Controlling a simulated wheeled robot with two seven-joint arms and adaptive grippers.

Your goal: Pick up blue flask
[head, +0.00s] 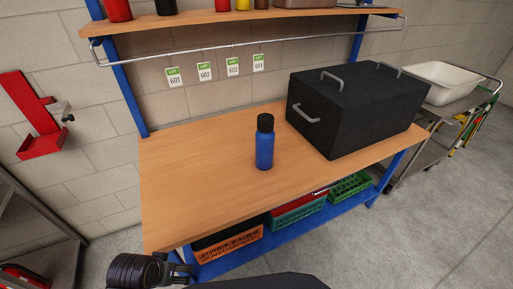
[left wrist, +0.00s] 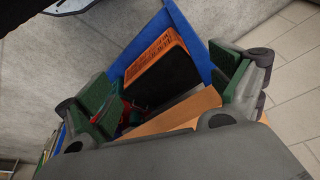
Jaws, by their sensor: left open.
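The blue flask (head: 264,148) with a black cap stands upright on the wooden tabletop (head: 190,170), left of the black box. My left gripper (head: 182,272) is at the bottom of the head view, in front of the bench and below the tabletop, well apart from the flask. In the left wrist view its two green-padded fingers (left wrist: 165,95) are spread apart with nothing held between them. The flask does not show in that view. My right gripper is not in view.
A large black box with handles (head: 355,108) fills the right of the tabletop. An upper shelf (head: 190,27) with a rail and hanging lot tags runs above. Orange (head: 228,243), teal and green crates sit on the blue lower shelf. The tabletop's left part is clear.

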